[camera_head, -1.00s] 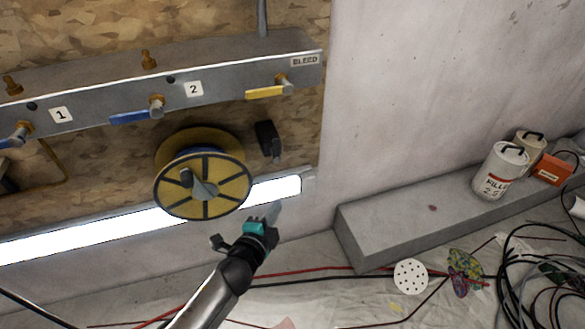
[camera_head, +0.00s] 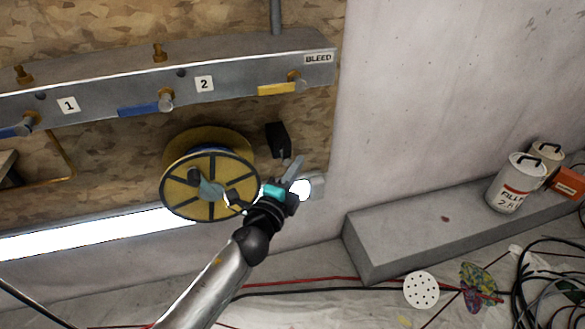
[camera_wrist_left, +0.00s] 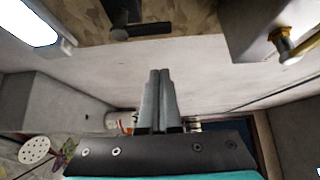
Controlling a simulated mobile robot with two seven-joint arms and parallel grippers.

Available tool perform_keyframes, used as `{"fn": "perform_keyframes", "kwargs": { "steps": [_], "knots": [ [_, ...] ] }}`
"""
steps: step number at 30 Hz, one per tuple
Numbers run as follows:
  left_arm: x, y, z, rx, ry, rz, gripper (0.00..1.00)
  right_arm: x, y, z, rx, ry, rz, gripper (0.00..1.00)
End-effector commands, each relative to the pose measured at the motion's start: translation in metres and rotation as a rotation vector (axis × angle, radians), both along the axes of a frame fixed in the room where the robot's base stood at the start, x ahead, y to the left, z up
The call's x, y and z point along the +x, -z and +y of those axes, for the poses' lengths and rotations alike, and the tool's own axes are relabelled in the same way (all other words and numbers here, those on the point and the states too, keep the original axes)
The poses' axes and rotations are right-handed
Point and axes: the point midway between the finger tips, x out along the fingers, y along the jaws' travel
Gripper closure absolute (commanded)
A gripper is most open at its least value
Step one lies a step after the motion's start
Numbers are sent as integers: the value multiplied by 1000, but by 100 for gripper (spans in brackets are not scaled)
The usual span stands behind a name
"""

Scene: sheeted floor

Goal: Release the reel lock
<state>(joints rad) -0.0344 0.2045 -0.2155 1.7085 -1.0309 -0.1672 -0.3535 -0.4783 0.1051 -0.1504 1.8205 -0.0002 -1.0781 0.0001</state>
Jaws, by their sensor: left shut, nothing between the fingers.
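The yellow reel (camera_head: 210,185) with black spokes is mounted on the chipboard wall, with a grey crank on its face. A small black lock block (camera_head: 278,140) with a short lever sits on the board just right of the reel. A dark block with a lever, apparently the same lock, shows at the top of the left wrist view (camera_wrist_left: 125,18). My left gripper (camera_head: 297,162) is just below and right of the lock and appears apart from it. Its fingers are shut and empty, and they also show in the left wrist view (camera_wrist_left: 160,75). My right gripper is not in view.
A grey manifold (camera_head: 230,75) with blue and yellow levers and a BLEED label runs above the reel. A bright strip light (camera_head: 95,232) lies below it. A concrete ledge (camera_head: 400,230) with paint cans (camera_head: 515,182) is at right. Cables cross the sheeted floor.

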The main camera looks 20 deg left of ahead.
Motion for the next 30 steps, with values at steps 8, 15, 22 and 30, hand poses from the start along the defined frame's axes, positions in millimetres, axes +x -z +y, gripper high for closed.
{"fn": "perform_keyframes", "kwargs": {
  "steps": [8, 15, 22, 30],
  "knots": [
    [43, 1, -3, -1, -1, -2, 100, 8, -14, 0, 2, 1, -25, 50],
    [77, 1, -6, 0, -1, -1, 100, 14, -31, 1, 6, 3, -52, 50],
    [57, 1, 21, 2, -1, 2, 100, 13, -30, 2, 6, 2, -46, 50],
    [52, 0, 28, -2, 0, 1, 100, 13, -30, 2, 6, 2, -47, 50]
  ]
}}
